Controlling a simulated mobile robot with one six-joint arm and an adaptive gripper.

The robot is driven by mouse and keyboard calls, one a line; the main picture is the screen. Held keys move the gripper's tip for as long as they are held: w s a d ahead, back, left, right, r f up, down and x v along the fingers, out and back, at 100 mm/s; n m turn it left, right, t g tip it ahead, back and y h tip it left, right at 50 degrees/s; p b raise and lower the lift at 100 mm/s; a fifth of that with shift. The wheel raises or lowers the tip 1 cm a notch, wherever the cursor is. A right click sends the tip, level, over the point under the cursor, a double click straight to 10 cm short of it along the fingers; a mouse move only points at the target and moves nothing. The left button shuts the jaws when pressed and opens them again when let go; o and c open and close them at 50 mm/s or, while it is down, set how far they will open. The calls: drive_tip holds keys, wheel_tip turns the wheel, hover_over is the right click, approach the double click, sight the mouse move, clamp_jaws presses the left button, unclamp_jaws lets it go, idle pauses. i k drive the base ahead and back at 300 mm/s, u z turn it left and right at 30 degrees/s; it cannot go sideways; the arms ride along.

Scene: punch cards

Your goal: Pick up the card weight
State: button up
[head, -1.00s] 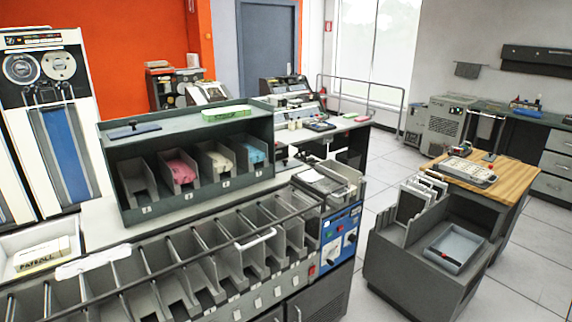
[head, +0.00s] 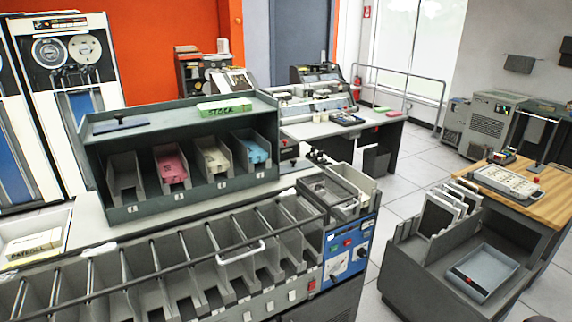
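A dark, flat plate with a small raised knob, which looks like the card weight (head: 121,123), lies on the top of the dark grey shelf unit (head: 95,185), near its left end. Its upper side is clear of other things. My gripper is not visible in the head view, so I cannot see whether it is open or shut.
A STOCK deck (head: 224,108) lies on the same top, to the right. Below are bins (head: 125,180) with pink, cream and blue cards. The sorter's pockets (head: 190,265) fill the foreground. A grey cart (head: 415,270) stands right, with floor (head: 395,205) between.

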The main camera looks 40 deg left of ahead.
sight(294, 166)
drive_tip(key=u, duration=0.45)
drive_tip(key=i, duration=0.55)
drive_tip(key=u, duration=0.85)
drive_tip(key=i, duration=0.6)
drive_tip(key=u, duration=0.35)
